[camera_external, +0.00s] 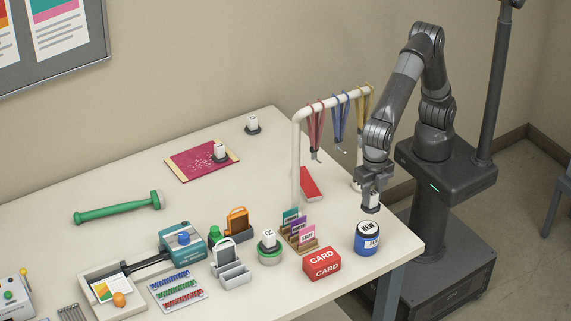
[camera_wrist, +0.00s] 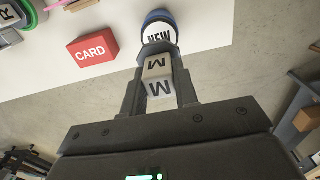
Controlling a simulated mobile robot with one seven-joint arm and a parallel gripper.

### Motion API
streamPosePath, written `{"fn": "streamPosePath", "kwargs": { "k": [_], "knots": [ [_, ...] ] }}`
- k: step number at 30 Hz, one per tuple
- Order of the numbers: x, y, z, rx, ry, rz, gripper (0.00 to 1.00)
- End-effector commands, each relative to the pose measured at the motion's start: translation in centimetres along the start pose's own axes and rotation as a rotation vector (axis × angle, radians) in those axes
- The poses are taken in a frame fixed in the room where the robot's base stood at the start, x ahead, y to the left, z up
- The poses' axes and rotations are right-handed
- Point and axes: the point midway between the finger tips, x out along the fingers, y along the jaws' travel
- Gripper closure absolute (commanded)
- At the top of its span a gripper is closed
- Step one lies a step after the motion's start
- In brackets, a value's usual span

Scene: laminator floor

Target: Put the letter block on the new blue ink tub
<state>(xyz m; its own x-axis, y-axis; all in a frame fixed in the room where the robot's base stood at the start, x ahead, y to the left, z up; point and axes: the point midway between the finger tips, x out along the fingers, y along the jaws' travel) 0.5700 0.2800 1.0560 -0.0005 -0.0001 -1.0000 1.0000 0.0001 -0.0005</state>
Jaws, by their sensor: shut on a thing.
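The letter block (camera_wrist: 158,84), pale with a dark M on the faces I see, is between the fingers of my gripper (camera_wrist: 160,72). In the external view my gripper (camera_external: 371,184) points down near the table's right end, and the block (camera_external: 370,202) shows below its fingers. The new blue ink tub (camera_external: 367,239) stands upright on the table, with a white label reading NEW. It also shows in the wrist view (camera_wrist: 158,19), just beyond the block. The block is above the tub, with a gap between them in the external view.
A red CARD box (camera_external: 321,263) stands left of the tub. A card rack (camera_external: 299,231) and a green tub with a block on top (camera_external: 270,251) are further left. A white rail (camera_external: 297,165) with hanging lanyards rises behind. The table's right edge is close to the tub.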

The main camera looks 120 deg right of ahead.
Motion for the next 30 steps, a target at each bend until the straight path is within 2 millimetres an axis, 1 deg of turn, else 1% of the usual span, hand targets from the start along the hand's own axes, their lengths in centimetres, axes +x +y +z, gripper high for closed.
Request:
{"fn": "streamPosePath", "kwargs": {
  "k": [1, 3, 6, 11, 17, 19, 25, 29, 30],
  "knots": [
    [1.0, 0.0, 0.0, -0.001, -0.001, -0.001, 1.00],
    [2.2, 0.0, 0.0, 0.000, 0.000, -0.001, 1.00],
    [3.3, 0.0, 0.0, 0.001, 0.000, 0.000, 1.00],
    [4.4, 0.0, 0.0, 0.000, 0.000, -0.001, 1.00],
    [7.1, 0.0, 0.0, -0.001, -0.001, -0.001, 1.00],
    [7.4, 0.0, 0.0, -0.001, 0.000, 0.001, 1.00],
    [7.4, 0.1, 0.0, 0.000, 0.001, 0.002, 1.00],
    [7.7, 0.1, 0.0, 0.000, 0.001, 0.001, 1.00],
    [7.7, 0.0, 0.0, 0.000, 0.000, 0.001, 0.70]
  ]
}}
